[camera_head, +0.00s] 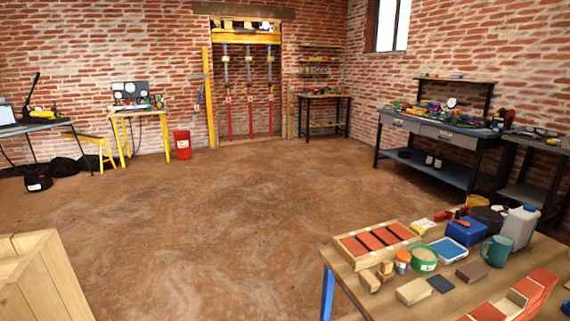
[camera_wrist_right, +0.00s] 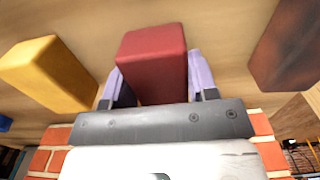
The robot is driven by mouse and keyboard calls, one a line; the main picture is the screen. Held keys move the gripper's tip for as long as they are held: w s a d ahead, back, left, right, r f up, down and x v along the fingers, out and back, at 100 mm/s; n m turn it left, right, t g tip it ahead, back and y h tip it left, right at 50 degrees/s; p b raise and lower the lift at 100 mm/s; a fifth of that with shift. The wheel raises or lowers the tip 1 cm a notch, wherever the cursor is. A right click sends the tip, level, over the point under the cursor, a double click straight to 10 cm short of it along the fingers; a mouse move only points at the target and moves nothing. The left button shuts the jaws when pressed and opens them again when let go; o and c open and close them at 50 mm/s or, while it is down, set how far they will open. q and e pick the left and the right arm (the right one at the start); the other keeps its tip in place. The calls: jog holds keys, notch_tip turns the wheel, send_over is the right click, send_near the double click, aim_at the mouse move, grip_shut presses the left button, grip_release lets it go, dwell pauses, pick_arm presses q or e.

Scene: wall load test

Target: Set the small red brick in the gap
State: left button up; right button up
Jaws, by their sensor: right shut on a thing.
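The small red brick (camera_wrist_right: 152,50) is in the right wrist view, between the two lavender fingers of my right gripper (camera_wrist_right: 155,72). The gripper is shut on it. The wooden surface shows behind the brick; I cannot tell whether they touch. In the head view, a low run of red bricks (camera_head: 538,284) lies at the table's front right, with a pale recess (camera_head: 516,298) that looks like the gap. The frame edge cuts this run off. Neither gripper shows in the head view.
The wooden table (camera_head: 447,288) also holds a tray of red bricks (camera_head: 347,244), a green tub (camera_head: 424,259), a teal mug (camera_head: 496,250) and a white jug (camera_head: 519,226). In the wrist view, a yellowish block (camera_wrist_right: 48,72) and a dark brown block (camera_wrist_right: 288,48) flank the gripper.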

jog(key=shift+r+p, duration=1)
jog(key=shift+r, duration=0.9)
jog(key=shift+r+p, duration=1.1)
jog(key=shift+r, duration=1)
